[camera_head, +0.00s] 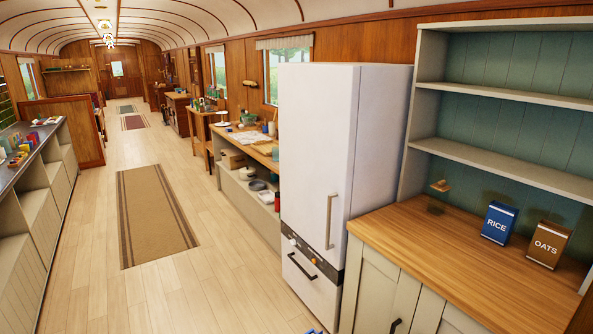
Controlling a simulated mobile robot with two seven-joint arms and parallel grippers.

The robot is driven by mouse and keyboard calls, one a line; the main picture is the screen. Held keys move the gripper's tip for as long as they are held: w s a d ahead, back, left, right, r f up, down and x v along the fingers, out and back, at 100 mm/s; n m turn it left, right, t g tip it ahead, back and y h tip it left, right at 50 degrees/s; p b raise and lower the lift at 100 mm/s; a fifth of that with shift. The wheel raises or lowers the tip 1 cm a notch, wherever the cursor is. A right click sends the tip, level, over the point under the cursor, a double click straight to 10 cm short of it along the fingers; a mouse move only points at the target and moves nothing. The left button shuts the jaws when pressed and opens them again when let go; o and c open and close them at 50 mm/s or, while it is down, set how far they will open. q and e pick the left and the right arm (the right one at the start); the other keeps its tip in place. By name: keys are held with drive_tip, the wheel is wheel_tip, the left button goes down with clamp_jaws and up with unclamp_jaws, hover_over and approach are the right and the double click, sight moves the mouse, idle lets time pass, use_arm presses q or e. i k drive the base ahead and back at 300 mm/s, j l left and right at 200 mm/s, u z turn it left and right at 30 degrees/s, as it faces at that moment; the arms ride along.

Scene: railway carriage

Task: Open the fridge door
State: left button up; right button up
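The fridge (384,140) is a tall white cabinet standing right of the middle, against the wooden wall. Its upper door (312,150) looks shut and faces left toward the aisle. A pale vertical bar handle (330,222) sits low on the door, near its right edge. Below it are a dark strip with knobs (305,245) and a lower drawer with a black handle (301,268). Neither of my grippers can be made out. A small blue and grey piece cut off at the bottom edge, below the fridge, is too little to identify.
A wooden-topped cabinet (465,255) adjoins the fridge on the right, carrying blue RICE (499,223) and brown OATS (547,243) boxes. A low counter (262,152) stands beyond the fridge. The aisle floor (215,290) is clear, with a brown rug (152,215).

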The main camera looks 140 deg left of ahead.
sight(318, 109)
drive_tip(key=u, duration=4.5)
drive_tip(key=i+j+u, duration=0.25)
drive_tip(key=i+j, duration=0.15)
drive_tip(key=i+j+u, duration=0.55)
drive_tip(key=i, duration=0.3)
drive_tip(key=i+j+u, duration=0.3)
drive_tip(key=i, duration=0.15)
drive_tip(key=i+l+z, duration=0.1)
drive_tip(key=i+z, duration=0.75)
drive_tip(key=i+j+z, duration=0.15)
drive_tip(key=z, duration=0.3)
drive_tip(key=i+j, duration=0.05)
drive_tip(key=i, duration=0.05)
